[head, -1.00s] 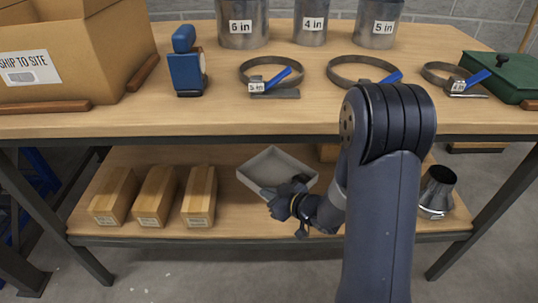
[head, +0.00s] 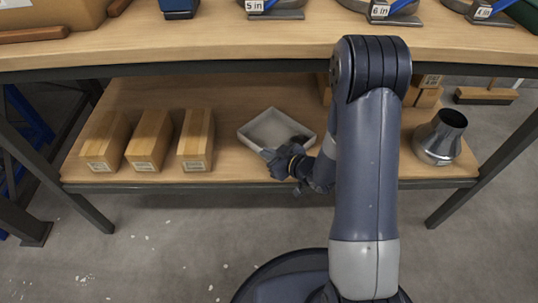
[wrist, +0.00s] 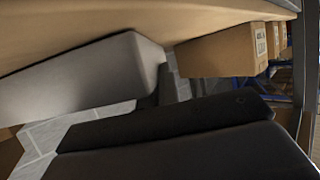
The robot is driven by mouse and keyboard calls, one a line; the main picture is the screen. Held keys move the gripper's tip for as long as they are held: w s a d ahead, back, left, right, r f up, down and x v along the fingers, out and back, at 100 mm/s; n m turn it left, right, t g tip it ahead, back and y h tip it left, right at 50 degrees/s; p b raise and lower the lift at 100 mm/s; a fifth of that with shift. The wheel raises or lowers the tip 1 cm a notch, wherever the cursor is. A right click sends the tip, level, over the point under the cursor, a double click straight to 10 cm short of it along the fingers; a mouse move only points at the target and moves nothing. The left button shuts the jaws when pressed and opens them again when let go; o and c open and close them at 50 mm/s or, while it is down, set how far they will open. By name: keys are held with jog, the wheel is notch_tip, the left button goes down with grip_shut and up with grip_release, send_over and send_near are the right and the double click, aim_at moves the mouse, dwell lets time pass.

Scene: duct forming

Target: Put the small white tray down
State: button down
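The small white tray (head: 252,134) is at the middle of the lower wooden shelf, right of the cardboard boxes. It looks close to level, open side up; whether it touches the shelf or hangs just above it I cannot tell for sure. My gripper (head: 289,152) is at the tray's near right rim, with a dark finger reaching inside it, and seems shut on that rim. In the wrist view the tray's pale side (wrist: 85,78) lies close along the tan shelf surface (wrist: 190,18), and dark gripper parts fill the bottom. The fingertips' contact is partly hidden.
Several long boxes (head: 151,140) stand on the shelf to the left. A metal reducer cone (head: 438,140) stands at the right end. The workbench top (head: 230,48) overhangs the shelf. Bare shelf lies left of and behind the tray.

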jog(key=shift+f, duration=0.1)
jog(key=c, duration=1.6)
grip_release()
jog(key=shift+c, duration=0.2)
jog(key=shift+r, duration=0.3)
jog(key=p+v, duration=0.3)
jog(key=v, duration=0.9)
jog(key=shift+p, duration=0.3)
jog(key=shift+f, duration=0.15)
